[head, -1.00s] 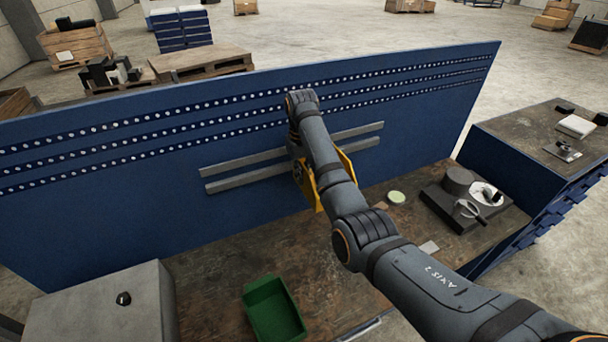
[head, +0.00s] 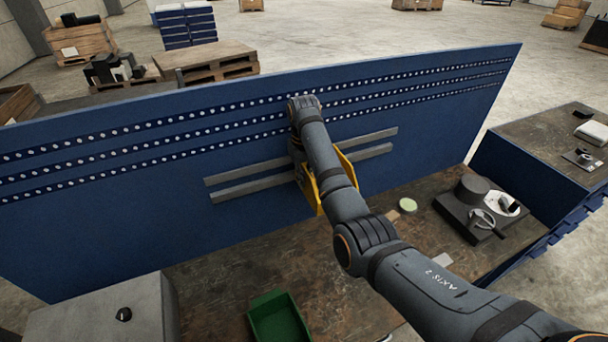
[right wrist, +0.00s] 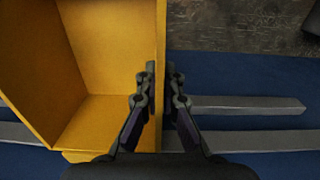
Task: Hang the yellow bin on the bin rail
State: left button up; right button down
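The yellow bin (head: 347,173) is against the blue panel in front of the bin rail, mostly hidden behind my right arm in the head view. The bin rail (head: 372,136) is two grey parallel strips running out on both sides of the bin. In the right wrist view the bin (right wrist: 105,50) shows its open inside, and the rail strips (right wrist: 250,105) lie behind it. My right gripper (right wrist: 162,75) has one finger on each side of the bin's side wall and is shut on it. Whether the bin's back is hooked on the rail is hidden. My left gripper is not in view.
A green bin (head: 281,322) stands on the brown bench top (head: 230,275). A grey box (head: 90,312) is at the front left. The blue perforated panel (head: 120,215) stands behind.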

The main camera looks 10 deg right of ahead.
jog(key=c, duration=1.5)
grip_release()
jog(key=shift+w+f, duration=0.1)
jog(key=shift+w, duration=0.05)
jog(key=shift+c, duration=0.2)
jog(key=shift+o, duration=0.5)
